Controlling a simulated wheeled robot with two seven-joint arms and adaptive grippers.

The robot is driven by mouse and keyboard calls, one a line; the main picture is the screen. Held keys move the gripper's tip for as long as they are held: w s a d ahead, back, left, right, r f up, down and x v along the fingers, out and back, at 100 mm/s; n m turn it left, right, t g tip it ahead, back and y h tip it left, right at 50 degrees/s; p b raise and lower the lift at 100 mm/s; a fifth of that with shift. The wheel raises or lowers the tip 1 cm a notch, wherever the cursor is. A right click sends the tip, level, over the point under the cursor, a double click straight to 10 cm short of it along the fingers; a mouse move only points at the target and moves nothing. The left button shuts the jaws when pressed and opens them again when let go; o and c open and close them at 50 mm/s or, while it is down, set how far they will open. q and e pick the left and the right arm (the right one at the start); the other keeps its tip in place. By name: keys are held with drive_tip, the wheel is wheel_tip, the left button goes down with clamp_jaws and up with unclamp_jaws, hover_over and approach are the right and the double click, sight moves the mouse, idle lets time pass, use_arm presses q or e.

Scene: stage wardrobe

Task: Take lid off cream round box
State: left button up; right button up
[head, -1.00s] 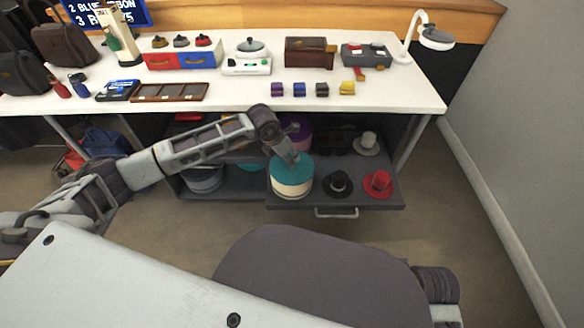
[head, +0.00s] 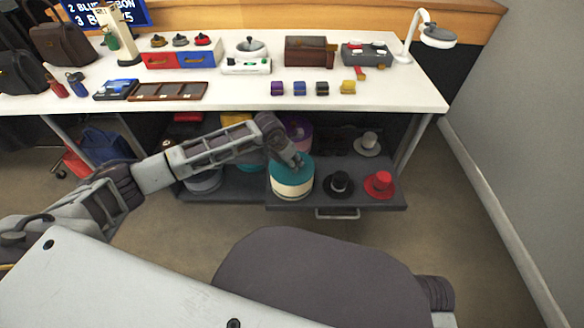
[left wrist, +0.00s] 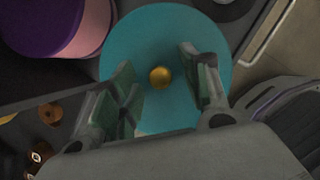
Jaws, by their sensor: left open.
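The cream round box (head: 292,188) stands on the pulled-out shelf under the table. Its teal lid (head: 300,172) is on top of it. In the left wrist view the lid (left wrist: 190,105) fills the middle, with a gold knob (left wrist: 160,77) at its centre. My left gripper (head: 298,162) is just above the lid. Its two fingers (left wrist: 160,85) are open, one on each side of the knob, with gaps between them and the knob. The cream wall of the box is mostly hidden in the wrist view. My right gripper is not in view.
A black hat (head: 339,185), a red hat (head: 380,184) and a grey hat (head: 367,144) sit on the shelf to the right of the box. A purple round box (head: 298,130) stands behind it. The white table (head: 400,90) overhangs the back of the shelf.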

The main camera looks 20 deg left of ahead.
use_arm(q)
clamp_jaws()
drive_tip(key=shift+r, duration=0.1)
drive_tip(key=shift+r, duration=0.5)
wheel_tip(320, 180, up, 5)
drive_tip(key=shift+f+p, duration=0.2)
drive_tip(key=shift+p, duration=0.65)
wheel_tip(320, 180, up, 3)
drive_tip(key=shift+r+p, duration=0.1)
drive_tip(key=shift+p, duration=0.3)
drive_tip(key=shift+r, duration=0.55)
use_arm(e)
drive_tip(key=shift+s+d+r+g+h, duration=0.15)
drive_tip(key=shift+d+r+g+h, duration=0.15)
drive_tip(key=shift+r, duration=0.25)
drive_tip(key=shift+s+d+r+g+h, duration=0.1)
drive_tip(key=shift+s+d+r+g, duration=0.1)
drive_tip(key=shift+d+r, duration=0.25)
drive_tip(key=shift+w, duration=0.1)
